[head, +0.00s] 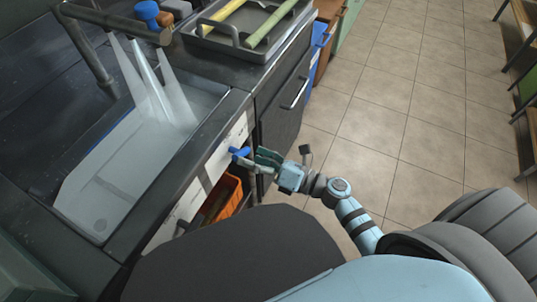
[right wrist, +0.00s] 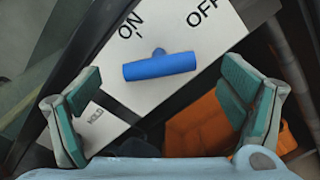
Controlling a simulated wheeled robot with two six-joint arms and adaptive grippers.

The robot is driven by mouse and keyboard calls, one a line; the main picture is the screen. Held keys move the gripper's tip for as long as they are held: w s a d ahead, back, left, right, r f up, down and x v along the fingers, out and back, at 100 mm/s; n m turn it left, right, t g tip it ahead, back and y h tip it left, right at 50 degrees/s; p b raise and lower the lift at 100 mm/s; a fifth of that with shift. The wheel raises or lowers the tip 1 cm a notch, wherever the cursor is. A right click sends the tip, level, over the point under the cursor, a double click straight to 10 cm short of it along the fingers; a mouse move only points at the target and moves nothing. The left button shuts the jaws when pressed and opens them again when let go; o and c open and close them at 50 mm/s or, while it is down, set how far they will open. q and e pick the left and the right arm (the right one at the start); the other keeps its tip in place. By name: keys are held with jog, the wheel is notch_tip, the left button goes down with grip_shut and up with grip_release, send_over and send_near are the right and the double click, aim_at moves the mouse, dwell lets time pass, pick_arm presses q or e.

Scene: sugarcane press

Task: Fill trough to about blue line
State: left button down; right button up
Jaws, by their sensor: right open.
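The trough (head: 92,196) is a pale basin sunk in the dark counter at left in the head view. Water streams (head: 150,85) fan down into it from a dark spout pipe (head: 118,22). A blue line (head: 98,142) runs along its left wall; the exact water level is hard to tell. A blue T-shaped handle (head: 240,152) sticks out from the white front panel. In the right wrist view the handle (right wrist: 160,66) lies below the words ON and OFF. My right gripper (head: 266,158) is open, its fingers apart on either side of the handle, not closed on it. My left gripper is not in view.
An orange crate (head: 226,198) sits under the panel, below the handle. A dark tray (head: 232,50) with yellow and green stalks stands on the counter at the back. A cupboard door with a metal handle (head: 294,93) is beyond my gripper. The tiled floor (head: 390,110) at right is clear.

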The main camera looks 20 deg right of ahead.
jog(key=v, duration=0.9)
dwell(1.2)
